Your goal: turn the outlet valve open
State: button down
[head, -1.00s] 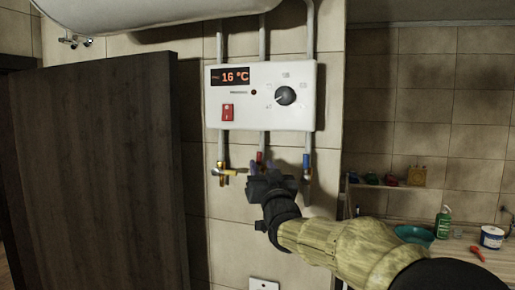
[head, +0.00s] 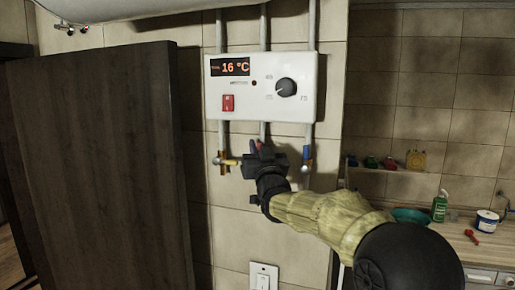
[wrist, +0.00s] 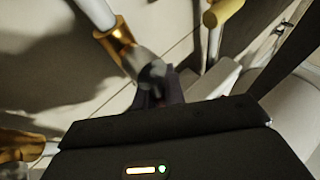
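Three pipes come down from the white heater control box (head: 300,100). The middle pipe ends in a valve with a red handle (head: 260,147), mostly hidden behind my gripper (head: 256,148). The task's outlet valve carries no readable label; I cannot tell by name which it is. My gripper's dark purplish fingers are at the red handle, pointing up at the wall. In the wrist view, the fingers (wrist: 158,97) reach toward a grey valve part (wrist: 150,70) below a brass fitting (wrist: 118,40). Whether they touch or grip it is hidden.
A brass valve with a yellow handle (head: 226,161) is close to the left, and a blue-handled valve (head: 307,153) close to the right. A dark wooden door (head: 100,170) stands at left. A counter with a green bottle (head: 440,206) is at right.

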jog(key=shift+a+n+g+y+b, duration=0.2)
jog(key=shift+n+g+y+b, duration=0.1)
jog(key=shift+n+b, duration=0.4)
jog(key=c, duration=1.5)
grip_release()
jog(key=shift+s+d+f+b, duration=0.15)
jog(key=shift+s+f+b, duration=0.15)
jog(key=shift+s+b, duration=0.15)
jog(key=b+v, duration=1)
jog(key=v, duration=0.6)
jog(key=shift+s+r, duration=0.1)
jog(key=shift+s, duration=0.1)
